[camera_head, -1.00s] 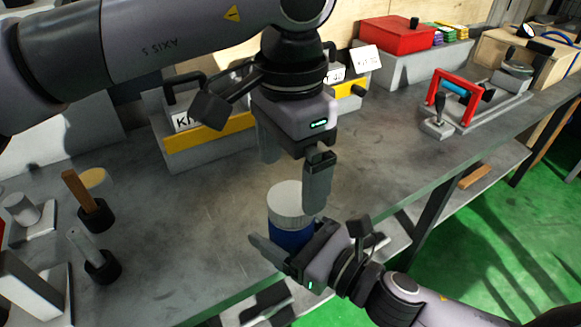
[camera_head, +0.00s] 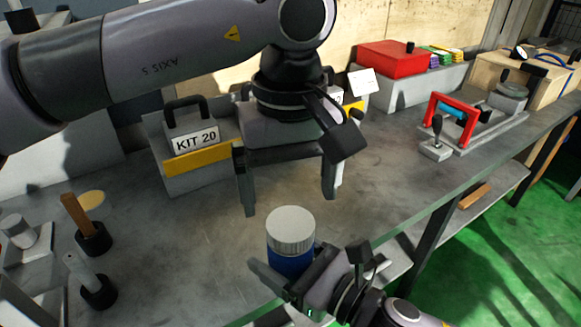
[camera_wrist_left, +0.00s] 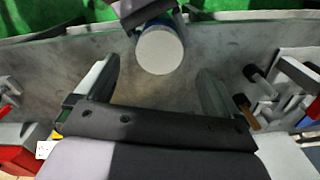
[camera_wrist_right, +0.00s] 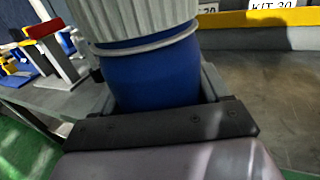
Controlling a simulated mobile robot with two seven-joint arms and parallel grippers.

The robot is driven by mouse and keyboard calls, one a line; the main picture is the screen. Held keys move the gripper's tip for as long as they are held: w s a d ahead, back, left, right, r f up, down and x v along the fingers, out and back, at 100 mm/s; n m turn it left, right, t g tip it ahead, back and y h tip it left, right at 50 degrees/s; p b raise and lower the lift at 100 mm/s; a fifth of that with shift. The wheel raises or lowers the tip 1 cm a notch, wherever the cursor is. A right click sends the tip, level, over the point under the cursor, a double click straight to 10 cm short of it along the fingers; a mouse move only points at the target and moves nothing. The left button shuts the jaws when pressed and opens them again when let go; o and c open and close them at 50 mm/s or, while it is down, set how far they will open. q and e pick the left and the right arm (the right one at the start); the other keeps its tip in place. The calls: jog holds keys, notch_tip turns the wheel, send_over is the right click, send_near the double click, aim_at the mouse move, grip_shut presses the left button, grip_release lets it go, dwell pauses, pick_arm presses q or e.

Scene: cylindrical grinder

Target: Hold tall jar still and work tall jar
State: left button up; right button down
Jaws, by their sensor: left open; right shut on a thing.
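The tall jar (camera_head: 290,262) has a blue body and a ribbed pale grey lid (camera_head: 291,230). It stands upright near the front edge of the bench. My right gripper (camera_head: 283,285) is shut on its blue body from the front; the right wrist view shows the body (camera_wrist_right: 155,80) between the fingers, below the lid. My left gripper (camera_head: 288,203) is open and empty above and behind the jar, fingers pointing down and spread wide. In the left wrist view the round lid top (camera_wrist_left: 160,50) lies beyond the open fingertips, apart from them.
A grey KIT 20 box (camera_head: 195,150) with a yellow strip stands behind on the grey bench (camera_head: 160,240). Handled tools in black holders (camera_head: 95,238) stand at the left. A red-framed fixture (camera_head: 455,112) and a red box (camera_head: 398,62) are at the right.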

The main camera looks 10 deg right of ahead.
pick_arm(q)
jog(key=n, duration=0.4)
jog(key=shift+r+n, duration=0.15)
jog(key=shift+n, duration=0.25)
jog(key=n, duration=0.4)
jog(key=shift+r+n, duration=0.15)
jog(key=shift+n, duration=0.25)
jog(key=n, duration=0.3)
jog(key=shift+r, duration=0.1)
jog(key=n, duration=0.4)
jog(key=shift+r+n, duration=0.2)
jog(key=shift+n, duration=0.1)
jog(key=n, duration=0.4)
jog(key=shift+r+n, duration=0.15)
jog(key=shift+n, duration=0.15)
jog(key=n, duration=0.4)
jog(key=shift+r+n, duration=0.1)
jog(key=shift+n, duration=0.3)
jog(key=n, duration=0.4)
jog(key=shift+r, duration=0.15)
jog(key=n, duration=0.4)
jog(key=shift+r, duration=0.15)
